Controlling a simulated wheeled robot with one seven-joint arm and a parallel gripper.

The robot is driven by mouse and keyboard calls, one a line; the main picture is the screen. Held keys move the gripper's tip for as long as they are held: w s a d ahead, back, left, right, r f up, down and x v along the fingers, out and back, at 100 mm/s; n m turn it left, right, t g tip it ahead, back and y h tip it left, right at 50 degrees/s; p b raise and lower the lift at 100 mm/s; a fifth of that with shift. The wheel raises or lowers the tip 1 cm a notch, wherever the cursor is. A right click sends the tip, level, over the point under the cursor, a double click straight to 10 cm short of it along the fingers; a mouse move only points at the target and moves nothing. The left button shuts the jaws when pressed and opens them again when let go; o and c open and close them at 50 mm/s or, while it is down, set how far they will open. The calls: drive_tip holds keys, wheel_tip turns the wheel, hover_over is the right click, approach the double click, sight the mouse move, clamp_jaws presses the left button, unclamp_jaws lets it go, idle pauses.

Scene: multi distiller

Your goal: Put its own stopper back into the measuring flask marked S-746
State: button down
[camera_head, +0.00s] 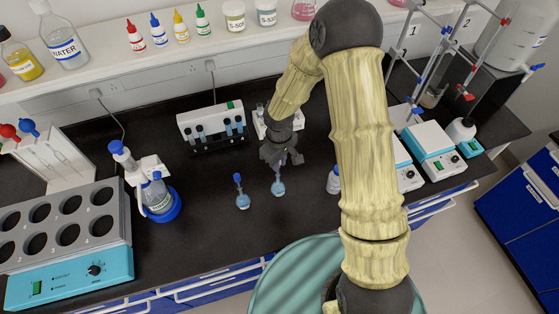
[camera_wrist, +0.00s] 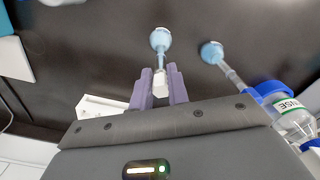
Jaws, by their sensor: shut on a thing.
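Two small measuring flasks with pale blue liquid stand on the black bench. The left flask (camera_head: 242,201) has a blue stopper (camera_head: 237,178) on its neck. The right flask (camera_head: 277,188) stands just below my gripper (camera_head: 282,157). In the wrist view this flask (camera_wrist: 160,40) is in line with my gripper (camera_wrist: 159,78), and the other flask (camera_wrist: 212,52) stands to its right. My gripper is shut on a small whitish piece (camera_wrist: 160,84), seemingly a stopper, at the flask's neck. I cannot tell whether it sits in the mouth. No S-746 marking is readable.
A dispenser bottle with a blue ring (camera_head: 160,207) stands left of the flasks. A heating block (camera_head: 65,245) fills the left. The bench in front of the flasks is clear.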

drive_tip(key=shift+f+b, duration=0.3)
drive_tip(key=shift+f, duration=0.1)
drive_tip(key=c, duration=1.3)
unclamp_jaws()
wheel_tip(320, 180, up, 18)
drive_tip(key=b, duration=0.2)
drive_tip(key=shift+f+b, duration=0.25)
drive_tip(key=shift+b, duration=0.1)
drive_tip(key=s+d+f+m+t, duration=0.1)
drive_tip(key=s+d+m, duration=0.2)
drive_tip(key=s+d, duration=0.1)
drive_tip(key=s+d+f+m+b, duration=0.1)
drive_tip(key=s+d+m, duration=0.2)
drive_tip(key=s+d, duration=0.1)
drive_tip(key=s+d+f+m+t, duration=0.1)
drive_tip(key=s+d+m, duration=0.2)
drive_tip(key=s+d, duration=0.1)
drive_tip(key=shift+d+f+t+b, duration=0.2)
drive_tip(key=shift+d+t+b, duration=0.15)
drive_tip(key=shift+d, duration=0.3)
